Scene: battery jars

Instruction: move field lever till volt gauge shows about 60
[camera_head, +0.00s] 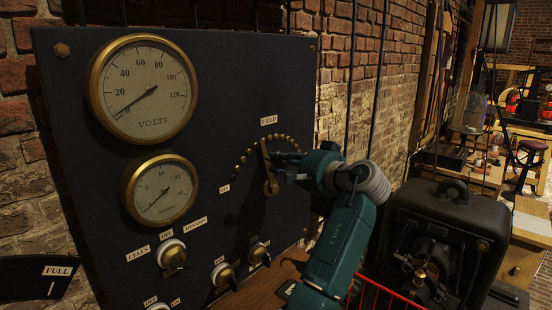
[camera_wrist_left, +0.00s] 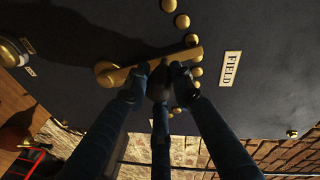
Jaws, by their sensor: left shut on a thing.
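The volt gauge (camera_head: 142,88) is the upper round brass-rimmed dial on the dark panel in the head view. Its needle points at about 0. The field lever (camera_head: 265,158) is a brass arm below the FIELD label, pointing nearly straight up within an arc of brass studs. In the wrist view the lever (camera_wrist_left: 186,58) lies across the panel, its tip among the studs. My left gripper (camera_head: 282,168) is at the lever, its blue fingers (camera_wrist_left: 160,74) shut on it partway along its length. The fingers hide part of the lever. My right gripper is in neither view.
A second dial (camera_head: 160,190) sits below the volt gauge. Several labelled knobs, including a cells/dynamo switch (camera_head: 172,256), line the lower panel. A dark machine (camera_head: 445,235) stands at right, near my arm. A brick wall (camera_head: 385,90) is behind.

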